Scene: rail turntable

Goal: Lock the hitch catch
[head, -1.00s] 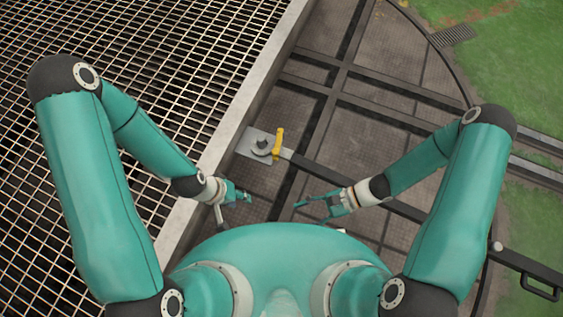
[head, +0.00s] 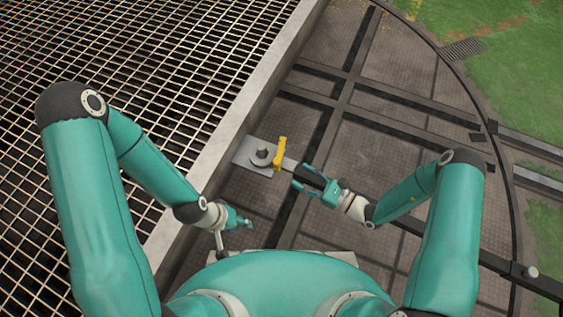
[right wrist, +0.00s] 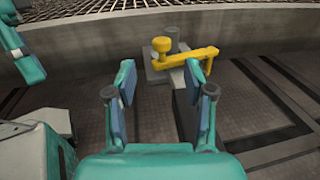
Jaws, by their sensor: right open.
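The yellow hitch catch (head: 280,153) sits on the light end of a long dark bar (head: 495,263), beside a grey plate (head: 243,154) with an upright round pin (head: 262,154). In the right wrist view the catch (right wrist: 187,61) has a knob at its left and an arm reaching right. My right gripper (head: 297,178) is open and empty, just short of the catch and apart from it. Its fingers (right wrist: 160,78) frame the view below the catch. My left gripper (head: 244,222) hangs lower left of the catch, near the concrete edge; its jaw state is unclear.
A pale concrete kerb (head: 218,125) borders the metal grating (head: 190,60) on the left. Dark rails (head: 335,105) cross the turntable deck. Grass (head: 530,60) lies beyond its curved edge. The deck around the right gripper is mostly clear.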

